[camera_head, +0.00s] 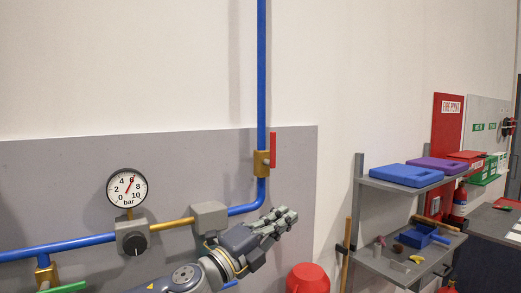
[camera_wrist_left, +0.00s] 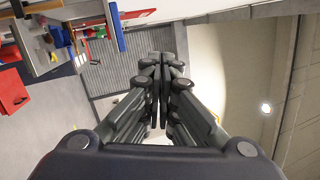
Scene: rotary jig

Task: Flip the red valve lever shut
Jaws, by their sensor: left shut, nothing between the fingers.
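The red valve lever (camera_head: 273,150) stands upright on a brass valve body (camera_head: 261,164), in line with the vertical blue pipe (camera_head: 262,75). My left gripper (camera_head: 286,218) is below and slightly right of the lever in the head view, apart from it in the picture. Its fingers are shut and empty. In the left wrist view the closed fingers (camera_wrist_left: 161,75) point away from the camera, and the lever does not show there. My right gripper is in neither view.
A pressure gauge (camera_head: 127,188) and a grey regulator (camera_head: 132,237) sit on the pipework at left. A green lever (camera_head: 66,288) is at the lower left. A red rounded object (camera_head: 308,278) stands below my gripper.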

